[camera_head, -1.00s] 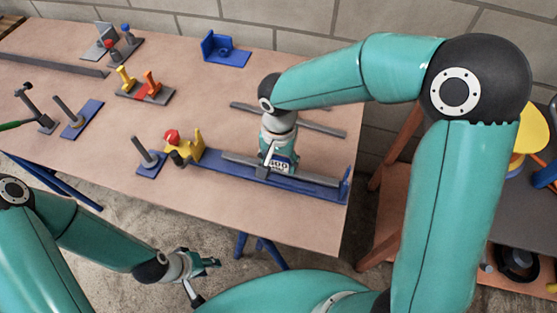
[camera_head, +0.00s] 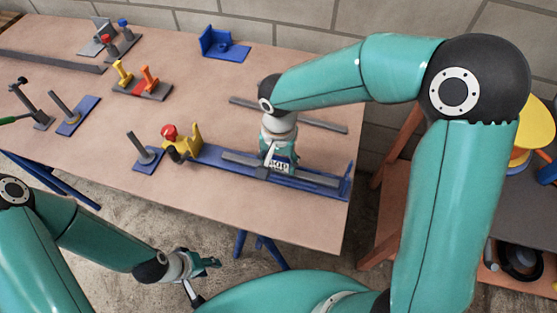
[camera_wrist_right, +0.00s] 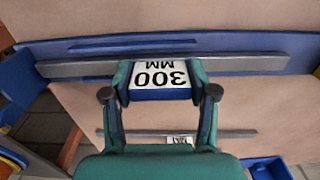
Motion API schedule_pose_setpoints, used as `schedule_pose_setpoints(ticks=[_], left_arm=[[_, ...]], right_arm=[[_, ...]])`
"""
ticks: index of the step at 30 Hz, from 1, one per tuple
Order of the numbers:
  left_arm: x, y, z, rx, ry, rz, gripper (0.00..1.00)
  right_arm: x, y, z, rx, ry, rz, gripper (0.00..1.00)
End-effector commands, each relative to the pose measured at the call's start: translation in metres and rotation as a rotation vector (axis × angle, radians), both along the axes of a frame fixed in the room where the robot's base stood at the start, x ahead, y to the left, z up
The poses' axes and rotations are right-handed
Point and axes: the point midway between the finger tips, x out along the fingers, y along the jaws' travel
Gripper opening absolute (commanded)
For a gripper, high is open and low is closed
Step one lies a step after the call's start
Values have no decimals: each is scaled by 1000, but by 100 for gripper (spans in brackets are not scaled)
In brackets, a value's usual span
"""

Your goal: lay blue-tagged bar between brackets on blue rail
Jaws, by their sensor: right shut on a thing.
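The grey bar (camera_head: 236,158) lies lengthwise along the blue rail (camera_head: 210,158) at the table's front right edge. My right gripper (camera_head: 265,170) is shut on its middle, pointing down. The bar's white tag with blue edges (camera_wrist_right: 158,80) reads 300 MM in the right wrist view. A yellow bracket (camera_head: 193,138) stands at the rail's left end and a blue bracket (camera_head: 348,178) at its right end. The bar is between them in the head view; whether it touches the rail I cannot tell. My left gripper (camera_head: 207,277) is off the table, low; its jaws are unclear.
A second grey bar (camera_head: 312,120) lies behind the rail. A post on a blue base (camera_head: 148,160) stands just left of the rail, beside a red knob (camera_head: 169,132). A blue bracket (camera_head: 222,44) and several fixtures stand farther back and left.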

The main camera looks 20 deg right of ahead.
Motion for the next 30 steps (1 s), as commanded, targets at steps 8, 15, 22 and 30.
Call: schedule_pose_setpoints(ticks=[8,15,22,30], left_arm=[[0,0,-2,0,0,0,40],[0,0,-2,0,0,0,40],[0,0,-2,0,0,0,40],[0,0,-2,0,0,0,40]], right_arm=[[0,0,-2,0,-1,0,83],[0,0,-2,1,-1,0,87],[1,0,4,1,-3,-1,87],[2,0,47,1,-7,-1,87]])
